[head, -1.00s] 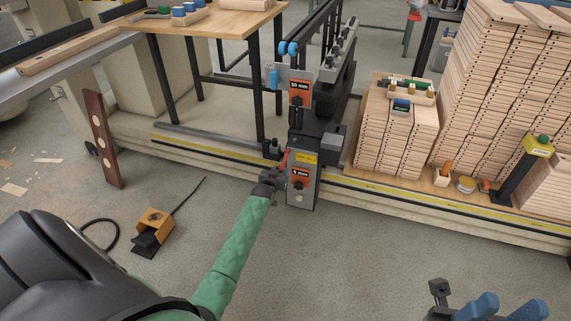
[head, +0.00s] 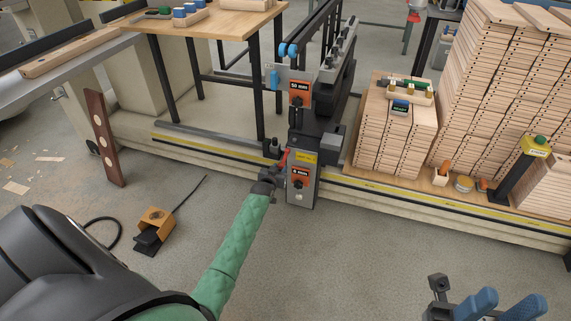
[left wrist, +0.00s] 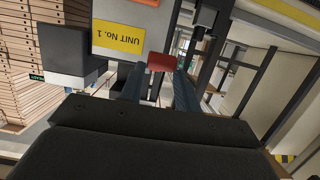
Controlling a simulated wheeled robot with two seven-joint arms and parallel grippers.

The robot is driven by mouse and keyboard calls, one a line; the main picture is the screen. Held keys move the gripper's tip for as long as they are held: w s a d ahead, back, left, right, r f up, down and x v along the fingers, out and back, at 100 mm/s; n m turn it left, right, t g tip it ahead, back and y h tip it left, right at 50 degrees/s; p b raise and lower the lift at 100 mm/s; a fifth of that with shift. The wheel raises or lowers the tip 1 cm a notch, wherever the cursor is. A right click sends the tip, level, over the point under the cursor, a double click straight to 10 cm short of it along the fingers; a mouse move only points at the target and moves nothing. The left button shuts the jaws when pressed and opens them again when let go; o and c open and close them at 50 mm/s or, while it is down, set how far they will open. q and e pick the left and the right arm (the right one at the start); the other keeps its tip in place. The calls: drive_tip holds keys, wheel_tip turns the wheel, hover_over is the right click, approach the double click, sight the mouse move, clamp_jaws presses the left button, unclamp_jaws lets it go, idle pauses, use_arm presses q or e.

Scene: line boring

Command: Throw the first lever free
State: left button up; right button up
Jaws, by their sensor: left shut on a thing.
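A red lever (head: 283,157) sticks up on the left side of the grey lower boring unit (head: 303,190), which has a yellow label and an orange plate. My left gripper (head: 277,178) is at the lever, left of the unit, and is shut on it. In the left wrist view the lever's red end (left wrist: 162,62) shows between the two dark fingers, beside the yellow "UNIT NO. 1" label (left wrist: 118,36). The lever's lower part is hidden by the gripper. My right gripper (head: 507,302) is at the bottom right edge, its blue fingers apart and empty, far from the unit.
An upper unit with an orange "50 mm" plate (head: 299,92) stands above. A yellow-striped rail (head: 400,193) runs along the base. Stacked boards (head: 395,140) stand at right. An orange foot pedal (head: 153,225) lies on the floor at left.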

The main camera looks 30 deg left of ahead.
use_arm(q)
drive_tip(key=shift+r, duration=0.1)
drive_tip(key=shift+s+r+p, duration=0.1)
drive_tip(key=shift+r+p, duration=0.5)
drive_tip(key=shift+p, duration=0.15)
drive_tip(key=o, duration=0.9)
drive_tip(key=p+v, duration=0.3)
drive_tip(key=v, duration=0.1)
drive_tip(key=shift+f, duration=0.1)
